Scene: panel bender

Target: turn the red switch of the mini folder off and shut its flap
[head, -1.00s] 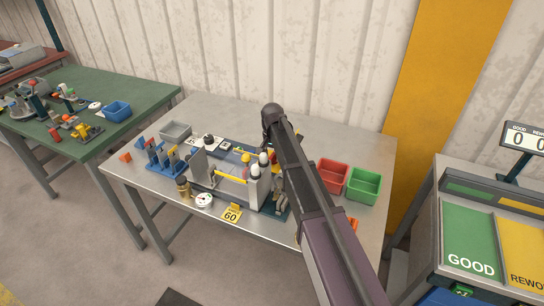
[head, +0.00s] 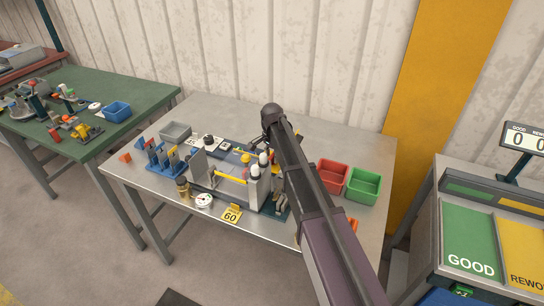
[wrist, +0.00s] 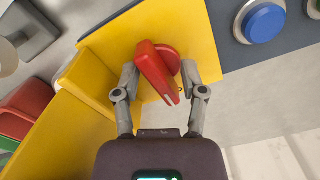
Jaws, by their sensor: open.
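In the wrist view the red switch (wrist: 156,72) stands on a yellow plate (wrist: 205,45). My gripper (wrist: 162,84) is open, with one finger on each side of the red handle. I cannot tell whether either finger touches it. Another yellow panel (wrist: 60,125) stands out at the lower left of the plate; it may be the flap, and it looks swung open. In the head view the mini folder (head: 230,180) sits on the grey table. My arm hides most of the switch area there, and my gripper shows only partly near the arm's end.
A blue button (wrist: 264,22) is right of the switch. The table's back strip is clear.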

